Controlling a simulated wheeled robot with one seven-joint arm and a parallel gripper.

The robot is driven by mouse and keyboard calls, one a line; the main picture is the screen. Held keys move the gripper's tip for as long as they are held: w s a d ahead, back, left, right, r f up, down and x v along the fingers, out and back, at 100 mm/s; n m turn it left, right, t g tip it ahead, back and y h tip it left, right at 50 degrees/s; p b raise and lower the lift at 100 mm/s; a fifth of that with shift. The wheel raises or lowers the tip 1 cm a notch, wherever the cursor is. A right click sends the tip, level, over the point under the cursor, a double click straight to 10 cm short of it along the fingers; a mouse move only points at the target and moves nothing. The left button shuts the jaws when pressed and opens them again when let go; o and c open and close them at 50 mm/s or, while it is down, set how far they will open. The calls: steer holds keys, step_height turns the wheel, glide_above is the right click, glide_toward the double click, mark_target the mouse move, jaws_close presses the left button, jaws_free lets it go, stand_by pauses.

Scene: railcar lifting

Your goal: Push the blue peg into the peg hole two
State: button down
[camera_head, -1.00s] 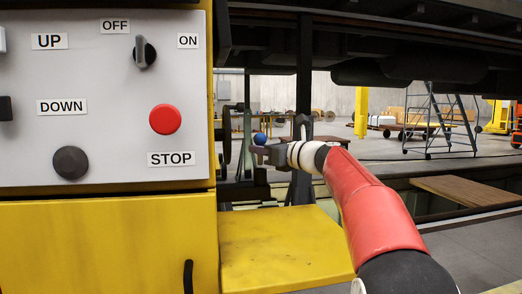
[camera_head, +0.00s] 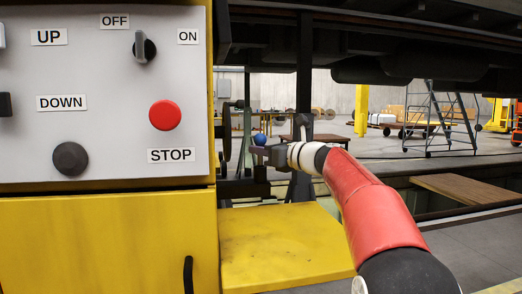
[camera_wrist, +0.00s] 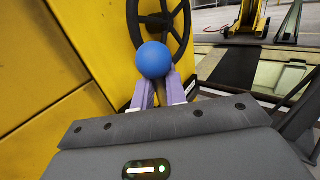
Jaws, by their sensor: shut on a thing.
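The blue peg's round ball end (camera_head: 260,139) shows at the tip of my gripper (camera_head: 262,150) in the head view. In the wrist view the blue ball (camera_wrist: 153,60) sits between the two pale purple fingertips of my gripper (camera_wrist: 158,90), which are shut on it. The rest of the peg is hidden behind the ball and fingers. My gripper is beyond the right edge of the control box, above the yellow step. I cannot make out the peg hole two in either view.
The grey control panel (camera_head: 100,100) with UP, DOWN, STOP and a switch stands at the left on a yellow cabinet (camera_head: 90,245). A yellow step (camera_head: 280,245) juts out below my arm. A black handwheel (camera_wrist: 180,22) is behind the ball. A dark railcar underside (camera_head: 400,45) hangs overhead.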

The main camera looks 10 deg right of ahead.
mark_target(262, 163)
steer(key=shift+f+b, duration=1.35)
steer(key=shift+f, duration=0.5)
steer(key=c, duration=1.3)
jaws_free()
steer(key=shift+c, duration=0.2)
steer(key=v, duration=0.7)
steer(key=shift+s+d+b, duration=0.25)
steer(key=shift+s+b, duration=0.05)
